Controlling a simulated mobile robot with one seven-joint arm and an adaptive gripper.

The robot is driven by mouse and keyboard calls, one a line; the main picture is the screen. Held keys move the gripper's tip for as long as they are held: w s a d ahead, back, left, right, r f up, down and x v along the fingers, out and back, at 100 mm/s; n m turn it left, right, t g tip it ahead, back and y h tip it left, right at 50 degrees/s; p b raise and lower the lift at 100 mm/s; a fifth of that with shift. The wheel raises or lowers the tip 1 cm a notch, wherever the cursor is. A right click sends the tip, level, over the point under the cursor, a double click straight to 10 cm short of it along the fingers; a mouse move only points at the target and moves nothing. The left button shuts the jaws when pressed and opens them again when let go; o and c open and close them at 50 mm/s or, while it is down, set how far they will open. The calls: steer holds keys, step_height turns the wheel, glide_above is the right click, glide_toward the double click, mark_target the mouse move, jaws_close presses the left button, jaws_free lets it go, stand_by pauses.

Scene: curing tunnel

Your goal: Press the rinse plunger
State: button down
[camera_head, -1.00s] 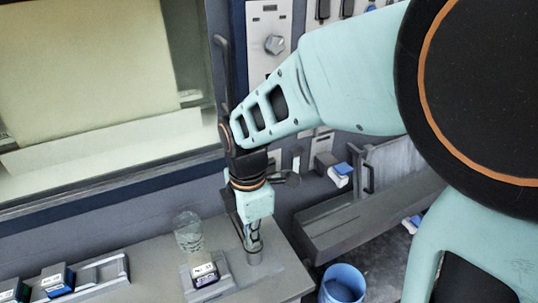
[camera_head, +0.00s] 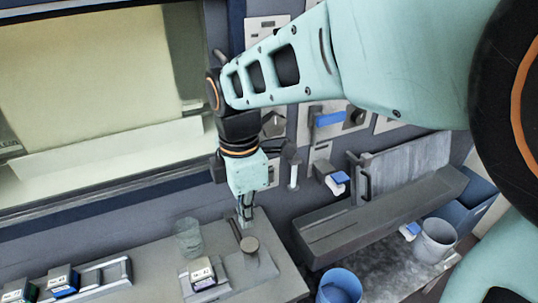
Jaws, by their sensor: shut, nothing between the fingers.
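A short grey cylinder with a round flat top (camera_head: 250,247) stands on the bench near its right end; it looks like the rinse plunger, though no label is readable. My gripper (camera_head: 245,222) points down, shut and empty, just behind and above this cylinder in the picture. A gap seems to show between the fingertips and the cylinder top, but the depth is hard to judge. A dark rod (camera_head: 235,230) leans beside the fingers, its lower end near the cylinder.
A clear glass (camera_head: 189,238) and a small labelled box (camera_head: 202,273) stand left of the cylinder. A rack with cartridges (camera_head: 90,277) is at the left. A grey trough (camera_head: 380,215), a blue bucket (camera_head: 340,288) and a white bucket (camera_head: 436,240) are at the right. A white post with a grey knob (camera_head: 294,168) stands behind.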

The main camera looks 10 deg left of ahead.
steer(key=shift+r, duration=2)
